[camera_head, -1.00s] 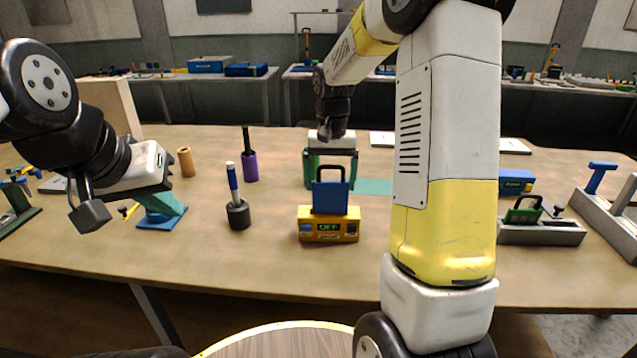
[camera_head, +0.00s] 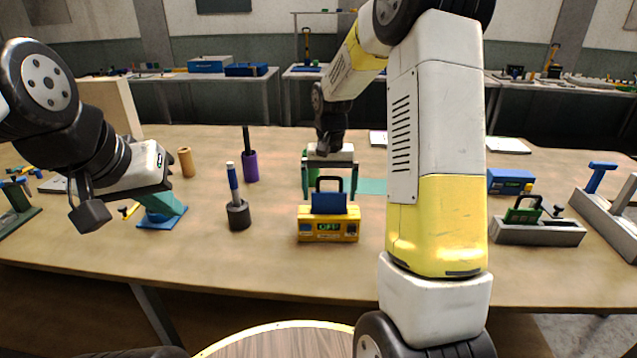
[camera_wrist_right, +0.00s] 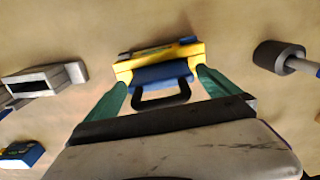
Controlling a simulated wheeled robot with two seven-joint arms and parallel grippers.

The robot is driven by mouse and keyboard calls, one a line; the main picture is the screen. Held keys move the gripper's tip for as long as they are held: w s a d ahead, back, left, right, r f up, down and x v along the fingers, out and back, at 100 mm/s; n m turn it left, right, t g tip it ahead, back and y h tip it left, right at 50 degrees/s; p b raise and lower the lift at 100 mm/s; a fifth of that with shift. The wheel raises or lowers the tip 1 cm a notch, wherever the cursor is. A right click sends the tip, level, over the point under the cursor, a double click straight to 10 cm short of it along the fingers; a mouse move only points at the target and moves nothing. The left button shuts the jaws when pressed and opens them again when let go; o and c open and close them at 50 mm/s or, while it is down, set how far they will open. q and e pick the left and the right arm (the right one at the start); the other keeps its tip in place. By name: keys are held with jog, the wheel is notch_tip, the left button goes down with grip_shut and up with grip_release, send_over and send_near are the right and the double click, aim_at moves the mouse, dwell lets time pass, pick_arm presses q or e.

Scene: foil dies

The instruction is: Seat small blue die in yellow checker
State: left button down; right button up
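The small blue die (camera_head: 329,204), a blue block with a black loop handle, stands upright in the top of the yellow checker (camera_head: 309,236). Its lower part is hidden inside the checker, which has a small green-lit display. My right gripper (camera_head: 329,188) reaches down from behind, one finger on each side of the die. In the right wrist view its green fingers (camera_wrist_right: 162,76) close in on the die's (camera_wrist_right: 160,75) two ends, above the yellow checker (camera_wrist_right: 190,51). My left gripper (camera_head: 112,205) hangs at the left, apart from these things; its finger opening is unclear.
A grey cup with a blue-handled tool (camera_head: 238,214) stands left of the checker, a purple cylinder (camera_head: 250,167) behind it. A grey holder with a green die (camera_head: 525,215) is at the right. Table in front of the checker is clear.

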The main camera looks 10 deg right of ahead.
jog(key=shift+r, duration=0.15)
notch_tip(320, 180, up, 12)
jog(key=shift+f, duration=0.1)
jog(key=s+a+r+n+t+y, duration=0.1)
jog(key=s+r+t, duration=0.1)
jog(key=s, duration=1)
jog(key=s+a+r+n+t+y, duration=0.1)
jog(key=s+t, duration=0.3)
jog(key=s, duration=0.8)
jog(key=shift+r+n, duration=0.5)
jog(key=shift+r, duration=0.4)
